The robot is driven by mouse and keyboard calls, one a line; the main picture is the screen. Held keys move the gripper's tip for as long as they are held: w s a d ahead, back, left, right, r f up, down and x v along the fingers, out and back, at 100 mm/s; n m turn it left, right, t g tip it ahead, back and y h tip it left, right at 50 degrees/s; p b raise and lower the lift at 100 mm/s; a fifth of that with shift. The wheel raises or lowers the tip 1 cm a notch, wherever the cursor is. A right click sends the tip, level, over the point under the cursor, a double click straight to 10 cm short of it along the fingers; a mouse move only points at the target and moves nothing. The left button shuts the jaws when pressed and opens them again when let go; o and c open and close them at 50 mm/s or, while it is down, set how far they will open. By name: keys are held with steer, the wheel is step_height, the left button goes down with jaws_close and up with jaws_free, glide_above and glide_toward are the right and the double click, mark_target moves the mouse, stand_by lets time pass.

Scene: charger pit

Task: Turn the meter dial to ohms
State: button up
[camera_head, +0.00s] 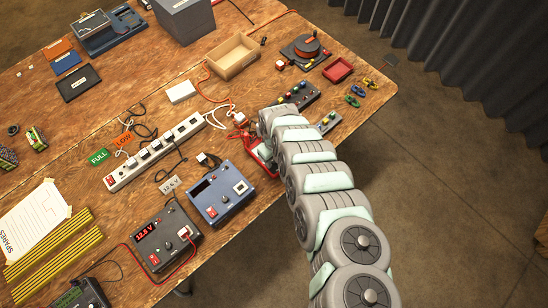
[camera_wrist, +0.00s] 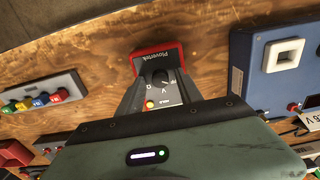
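The meter (camera_wrist: 158,60), in a red case with a dark face, lies on the wooden table beyond my gripper in the wrist view. Its black dial (camera_wrist: 160,77) sits on the face with small white marks around it; the pointer's setting is too small to read. Whether a finger touches the meter I cannot tell.
A strip with coloured sockets (camera_wrist: 42,93) lies beside the meter. Red and white cables run near the meter. A power strip (camera_head: 155,152) lies farther left.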

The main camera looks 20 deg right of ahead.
jaws_close()
